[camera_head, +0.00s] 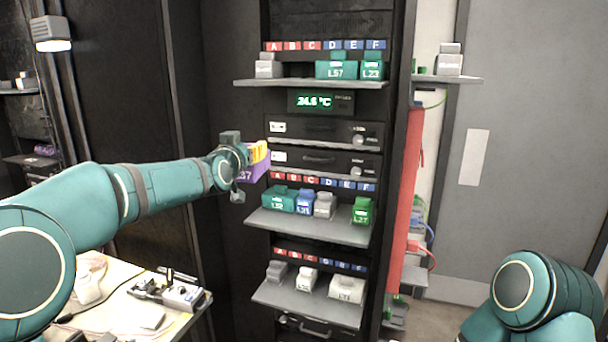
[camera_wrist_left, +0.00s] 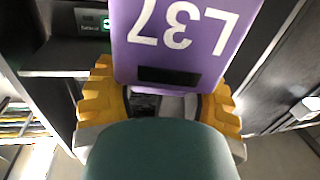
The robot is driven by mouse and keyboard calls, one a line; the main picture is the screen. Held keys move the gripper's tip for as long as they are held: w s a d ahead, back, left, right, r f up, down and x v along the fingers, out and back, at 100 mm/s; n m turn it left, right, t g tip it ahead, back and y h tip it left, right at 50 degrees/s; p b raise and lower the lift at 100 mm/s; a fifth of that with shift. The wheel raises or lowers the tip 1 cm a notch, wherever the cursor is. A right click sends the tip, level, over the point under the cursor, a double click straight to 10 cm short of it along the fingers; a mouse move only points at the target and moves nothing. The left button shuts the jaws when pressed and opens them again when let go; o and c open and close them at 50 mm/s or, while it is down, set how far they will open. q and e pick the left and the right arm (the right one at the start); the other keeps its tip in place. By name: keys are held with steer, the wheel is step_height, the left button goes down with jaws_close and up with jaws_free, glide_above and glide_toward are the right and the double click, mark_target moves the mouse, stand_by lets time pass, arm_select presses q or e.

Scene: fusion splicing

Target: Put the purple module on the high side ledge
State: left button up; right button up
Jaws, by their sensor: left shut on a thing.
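The purple module (camera_head: 252,172) is held by my left gripper (camera_head: 254,153) in front of the rack's left edge, at the height of the drawer units. In the left wrist view the module (camera_wrist_left: 190,35) shows the label L37 upside down, between the yellow fingers of the gripper (camera_wrist_left: 158,100). The high side ledge (camera_head: 470,80) sticks out to the right of the rack and bears a grey-white module (camera_head: 450,62) and a small green thing. My right arm shows at the lower right in the head view; its gripper is out of view.
The rack's top shelf (camera_head: 300,84) holds a white module and green modules L57 (camera_head: 336,71) and L23 (camera_head: 372,68). The middle shelf (camera_head: 300,226) and low shelf (camera_head: 300,302) hold several modules. A red panel (camera_head: 406,200) stands below the ledge. A cluttered workbench (camera_head: 110,275) is at lower left.

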arm_select(q)
steer(key=s+a+f+n+y+b, duration=0.1)
steer(key=s+f, duration=0.1)
steer(key=f, duration=0.8)
steer(key=s+a+f+y+b, duration=0.1)
steer(key=s+f, duration=0.2)
steer(key=f, duration=0.6)
steer(key=s+f+b, duration=0.1)
steer(key=s+f, duration=0.5)
steer(key=f, duration=0.3)
steer(key=s+a+f+b, duration=0.1)
steer(key=s+f, duration=0.5)
steer(key=f, duration=0.3)
steer(key=s+a+f+n+y+b, duration=0.1)
steer(key=s+f, duration=0.5)
steer(key=f, duration=0.4)
steer(key=shift+s, duration=0.3)
